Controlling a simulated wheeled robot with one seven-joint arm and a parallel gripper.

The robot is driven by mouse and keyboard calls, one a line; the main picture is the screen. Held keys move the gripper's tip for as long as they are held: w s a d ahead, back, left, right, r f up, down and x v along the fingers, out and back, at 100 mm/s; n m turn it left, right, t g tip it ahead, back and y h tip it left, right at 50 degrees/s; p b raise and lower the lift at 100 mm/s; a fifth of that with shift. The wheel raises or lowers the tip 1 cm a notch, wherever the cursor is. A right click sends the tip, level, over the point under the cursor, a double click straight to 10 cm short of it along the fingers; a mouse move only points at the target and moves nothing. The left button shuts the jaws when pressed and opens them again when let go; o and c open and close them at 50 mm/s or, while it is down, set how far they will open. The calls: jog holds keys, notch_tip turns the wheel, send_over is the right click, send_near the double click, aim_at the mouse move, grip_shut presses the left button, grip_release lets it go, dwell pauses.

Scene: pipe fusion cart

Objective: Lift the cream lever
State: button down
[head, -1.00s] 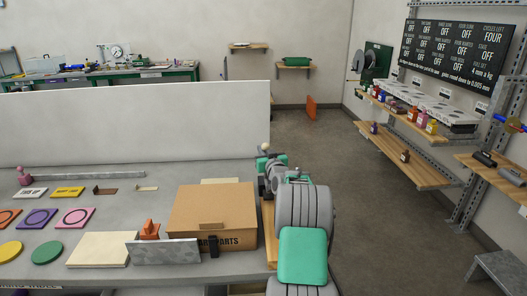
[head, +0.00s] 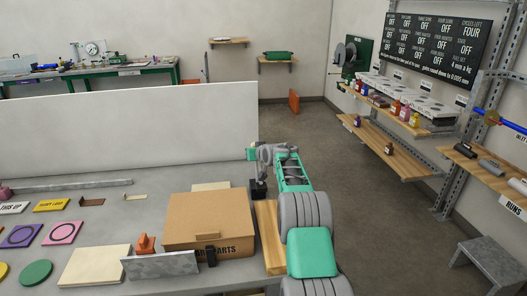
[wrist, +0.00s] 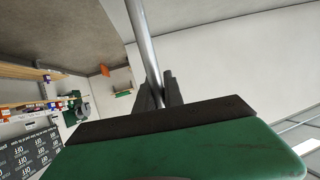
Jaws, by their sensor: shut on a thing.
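In the wrist view a plain grey metal rod (wrist: 145,45) runs from the top edge down to between my dark fingers; I take it as the shaft of the cream lever. My gripper (wrist: 160,92) is shut on its end, and the fingers and palm hide any cream part. In the head view my gripper (head: 258,188) is small and dark beside the bench's right end, behind the cardboard box. The lever cannot be made out there, as my arm covers that spot.
The cardboard box (head: 210,216), a grey metal angle piece (head: 160,265) and an orange piece (head: 145,243) are on the bench left of my arm. A white partition (head: 120,140) stands behind. Shelves (head: 395,160) line the right wall; floor between is clear.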

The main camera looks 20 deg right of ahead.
jog(key=c, duration=1.6)
grip_release()
jog(key=shift+w+f, duration=0.1)
jog(key=shift+o, duration=0.7)
jog(key=b+v, duration=0.2)
jog(key=v, duration=0.6)
